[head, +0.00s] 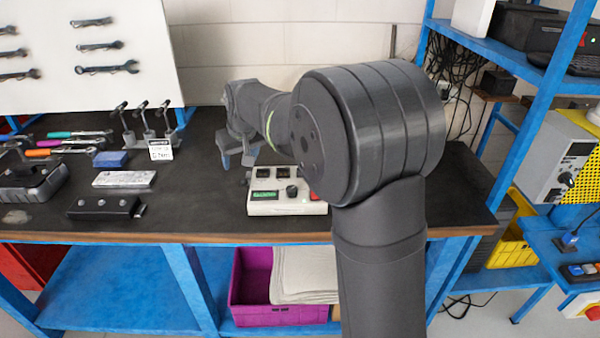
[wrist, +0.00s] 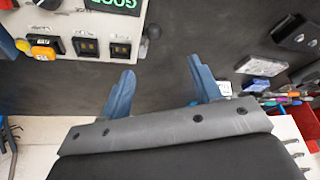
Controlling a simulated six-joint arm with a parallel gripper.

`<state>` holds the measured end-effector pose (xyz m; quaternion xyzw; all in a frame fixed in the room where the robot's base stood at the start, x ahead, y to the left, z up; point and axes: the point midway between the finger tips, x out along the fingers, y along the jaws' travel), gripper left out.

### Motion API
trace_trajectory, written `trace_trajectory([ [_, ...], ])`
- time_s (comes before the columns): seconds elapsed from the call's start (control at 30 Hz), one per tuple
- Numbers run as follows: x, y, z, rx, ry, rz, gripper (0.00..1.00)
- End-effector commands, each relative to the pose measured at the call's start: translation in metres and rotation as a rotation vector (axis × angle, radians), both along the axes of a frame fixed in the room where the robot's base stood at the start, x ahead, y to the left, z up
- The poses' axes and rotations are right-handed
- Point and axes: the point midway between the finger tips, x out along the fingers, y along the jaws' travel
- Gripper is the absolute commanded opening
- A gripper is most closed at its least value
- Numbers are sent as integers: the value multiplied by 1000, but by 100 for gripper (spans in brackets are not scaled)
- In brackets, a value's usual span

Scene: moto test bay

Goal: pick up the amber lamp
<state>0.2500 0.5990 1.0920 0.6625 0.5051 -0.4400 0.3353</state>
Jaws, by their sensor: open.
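A small amber piece (wrist: 46,41), which may be the amber lamp, shows on the pale control box (wrist: 72,22) at the upper left of the wrist view. A blue piece (wrist: 22,45) is beside it. I cannot make out the amber piece in the head view, where my arm covers part of the control box (head: 288,209). My gripper (head: 237,165) is open above the dark bench, left of and behind the box.
The dark bench top (head: 190,205) is clear left of the control box. Farther left are a silver block (head: 124,179), a black box (head: 104,208), a blue block (head: 110,159) and a tool stand (head: 147,128). A blue shelf post (head: 535,110) rises at right.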

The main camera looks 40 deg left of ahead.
Motion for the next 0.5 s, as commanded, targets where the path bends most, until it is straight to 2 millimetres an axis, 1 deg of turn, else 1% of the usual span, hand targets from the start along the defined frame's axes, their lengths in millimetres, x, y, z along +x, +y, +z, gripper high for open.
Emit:
trace_trajectory([
  [0.07, 17, -9, 10, 1, -1, -53, 58],
  [0.13, 44, -24, 26, 1, -1, -143, 58],
  [0.2, 74, -44, 44, -1, 0, -252, 58],
  [0.3, 108, -73, 66, -4, 2, -391, 58],
  [0.4, 129, -92, 79, -5, 2, -484, 58],
  [0.47, 135, -97, 80, -5, 2, -511, 58],
  [0.5, 137, -97, 77, -5, 3, -519, 58],
])
